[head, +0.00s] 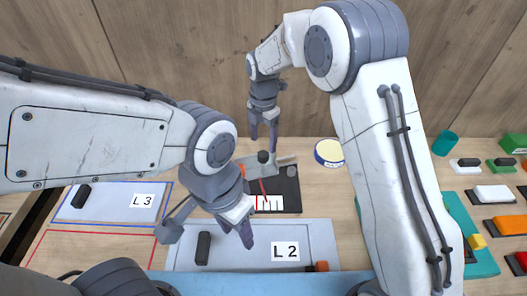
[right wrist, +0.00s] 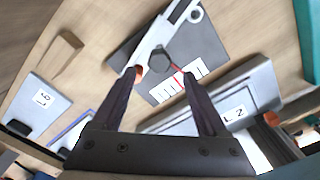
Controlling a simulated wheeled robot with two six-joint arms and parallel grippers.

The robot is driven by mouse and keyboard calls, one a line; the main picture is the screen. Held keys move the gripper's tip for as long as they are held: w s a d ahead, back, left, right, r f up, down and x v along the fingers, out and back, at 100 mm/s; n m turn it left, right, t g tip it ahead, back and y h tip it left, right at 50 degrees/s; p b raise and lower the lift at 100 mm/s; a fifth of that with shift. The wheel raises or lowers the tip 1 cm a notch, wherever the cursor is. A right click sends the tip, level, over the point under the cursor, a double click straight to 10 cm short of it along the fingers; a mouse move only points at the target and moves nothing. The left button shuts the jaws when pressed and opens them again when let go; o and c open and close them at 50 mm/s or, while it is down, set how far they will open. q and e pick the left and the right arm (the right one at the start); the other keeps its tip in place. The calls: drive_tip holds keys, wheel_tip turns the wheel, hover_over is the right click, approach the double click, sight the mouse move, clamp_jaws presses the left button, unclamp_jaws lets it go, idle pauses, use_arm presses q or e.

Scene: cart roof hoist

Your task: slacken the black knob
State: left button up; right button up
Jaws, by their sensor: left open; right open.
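The black knob (head: 263,157) stands on a dark plate (head: 289,186) that carries a white scale strip and a red pointer. In the right wrist view the knob (right wrist: 160,61) lies ahead of and between my right fingertips, by a pale bar. My right gripper (head: 264,143) is open and empty, with its fingers pointing down just above the knob; it also shows in the right wrist view (right wrist: 162,76). Whether the fingers touch the knob cannot be told. My left gripper (head: 240,226) is open and empty over the L 2 panel (head: 228,259), in front of the plate.
The L 3 panel (head: 110,214) lies at the left. A teal cup (head: 445,143) and several coloured blocks, one orange (head: 497,224), are at the far right. A wooden wall closes the back.

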drive_tip(key=shift+r, duration=2.25)
drive_tip(key=s+r+m, duration=0.2)
drive_tip(key=s+m, duration=0.3)
drive_tip(key=s, duration=0.4)
drive_tip(key=s+r+m, duration=0.3)
drive_tip(key=s+m, duration=0.3)
drive_tip(key=s, duration=0.3)
drive_tip(key=s+d+f+m, duration=0.1)
drive_tip(key=s+d+m, duration=0.1)
drive_tip(key=s+m, duration=0.2)
drive_tip(key=s+d+f+m+y, duration=0.1)
drive_tip(key=s+d+m, duration=0.1)
drive_tip(key=s+m, duration=0.3)
drive_tip(key=s, duration=0.4)
drive_tip(key=shift+d+f, duration=0.15)
drive_tip(key=shift+d, duration=0.2)
